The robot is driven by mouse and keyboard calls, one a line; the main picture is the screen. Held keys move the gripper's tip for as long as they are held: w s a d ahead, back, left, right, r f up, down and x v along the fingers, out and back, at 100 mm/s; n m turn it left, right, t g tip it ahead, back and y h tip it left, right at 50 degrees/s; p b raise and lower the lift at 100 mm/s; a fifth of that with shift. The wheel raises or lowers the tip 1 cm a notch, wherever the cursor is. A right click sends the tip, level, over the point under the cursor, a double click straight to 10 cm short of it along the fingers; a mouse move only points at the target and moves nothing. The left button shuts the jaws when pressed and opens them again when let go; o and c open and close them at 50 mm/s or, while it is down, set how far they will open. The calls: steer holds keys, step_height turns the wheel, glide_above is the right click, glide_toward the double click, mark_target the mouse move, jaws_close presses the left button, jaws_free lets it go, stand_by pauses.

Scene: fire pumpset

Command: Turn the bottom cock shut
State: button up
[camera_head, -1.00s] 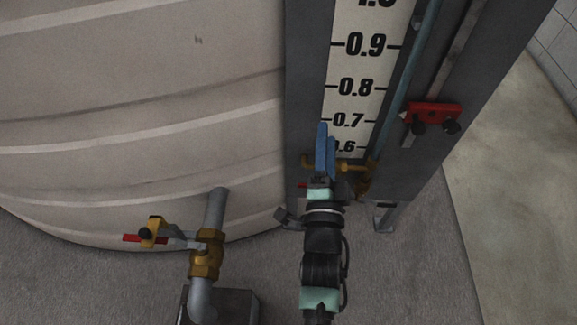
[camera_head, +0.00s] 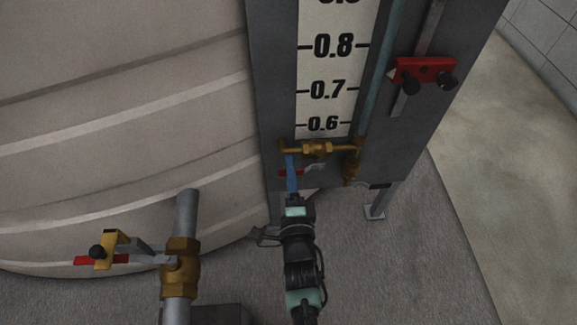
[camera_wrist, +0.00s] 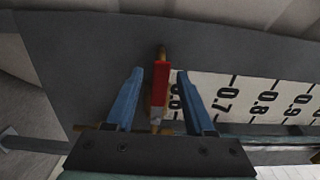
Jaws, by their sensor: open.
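The bottom cock (camera_head: 318,149) is a small brass valve at the foot of the level gauge, just under the 0.6 mark. Its red lever (camera_head: 284,173) shows partly behind my blue fingers, and it also shows in the wrist view (camera_wrist: 158,90). My gripper (camera_head: 290,158) is at the cock, reaching up from below. In the wrist view my gripper (camera_wrist: 160,72) is open, with one blue finger on each side of the red lever. Gaps show on both sides of the lever, so the jaws are not closed on it.
The gauge board (camera_head: 326,75) stands on a grey panel beside a large ribbed tank (camera_head: 110,110). A red slider (camera_head: 425,72) with black knobs sits at the right. A separate brass valve (camera_head: 180,268) with a red and yellow handle stands on a pipe at lower left.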

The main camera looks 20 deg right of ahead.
steer(key=shift+b+x, duration=0.7)
steer(key=shift+x, duration=0.95)
jaws_close()
